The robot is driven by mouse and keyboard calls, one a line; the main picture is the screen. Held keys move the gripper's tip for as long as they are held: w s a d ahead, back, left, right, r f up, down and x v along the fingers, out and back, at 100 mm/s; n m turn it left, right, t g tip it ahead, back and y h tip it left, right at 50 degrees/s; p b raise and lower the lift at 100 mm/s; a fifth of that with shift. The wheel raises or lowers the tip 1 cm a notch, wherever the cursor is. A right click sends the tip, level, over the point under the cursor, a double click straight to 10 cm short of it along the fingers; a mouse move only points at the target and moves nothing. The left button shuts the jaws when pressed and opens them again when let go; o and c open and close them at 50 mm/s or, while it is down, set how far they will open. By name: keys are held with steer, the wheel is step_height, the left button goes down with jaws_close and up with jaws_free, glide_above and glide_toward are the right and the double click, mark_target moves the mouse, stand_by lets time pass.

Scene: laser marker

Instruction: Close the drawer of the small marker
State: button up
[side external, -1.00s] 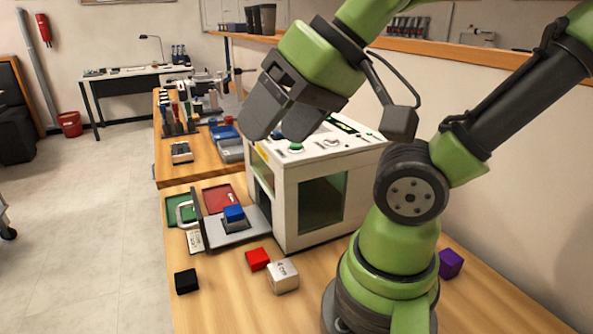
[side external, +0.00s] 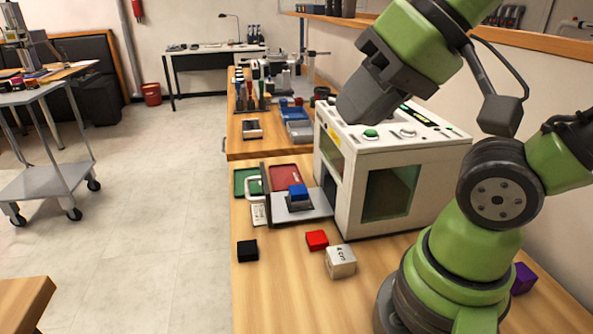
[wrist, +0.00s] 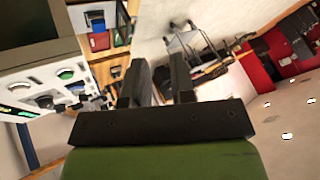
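The small marker (side external: 400,180) is a white box with a window and a green button on top. Its drawer (side external: 318,210) stands open to the left, with a blue block (side external: 297,192) on a holder in it. The drawer's upright front plate has a pale handle (side external: 253,190) on its outer face. My gripper (side external: 352,108) is in the air above the marker's left top edge, well away from the handle. In the wrist view my gripper (wrist: 157,80) has its fingers apart with nothing between them, and the marker (wrist: 45,90) fills the left side.
Green (side external: 245,180) and red (side external: 284,177) trays lie behind the drawer. A black cube (side external: 247,250), a red cube (side external: 317,240) and a white block (side external: 341,261) lie in front. A purple cube (side external: 522,278) is at the right.

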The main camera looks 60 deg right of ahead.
steer(key=w+d+r+m+g, duration=0.1)
steer(key=w+r+g, duration=0.1)
steer(key=w, duration=0.6)
steer(key=m+g+h, duration=0.2)
steer(key=m+g, duration=0.2)
steer(key=g, duration=0.1)
glide_above(248, 190)
step_height(248, 190, down, 16)
steer(key=f, duration=0.1)
step_height(248, 190, down, 9)
steer(key=shift+f, duration=0.15)
jaws_close()
